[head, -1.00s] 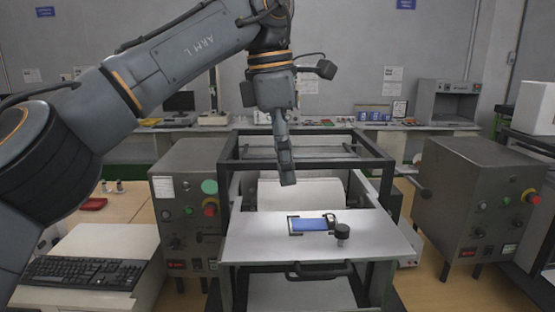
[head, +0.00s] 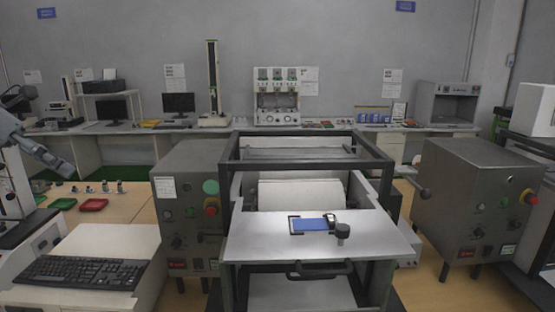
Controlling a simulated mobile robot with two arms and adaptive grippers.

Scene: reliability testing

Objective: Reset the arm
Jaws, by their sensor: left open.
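My left arm is folded back to the far left edge of the head view, and only its end part shows. My left gripper (head: 62,167) points down and to the right, above the left side table. It is open, and I see nothing held in it. It is well apart from the test machine (head: 377,157) in the middle. A blue flat piece (head: 312,224) lies in a dark holder on the machine's light front plate (head: 262,235). My right gripper is not in view.
A keyboard (head: 82,272) lies at the front left. Red trays (head: 94,205) and small bottles stand on the left table. Grey control boxes (head: 190,165) (head: 470,200) flank the machine. The space above the machine is clear.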

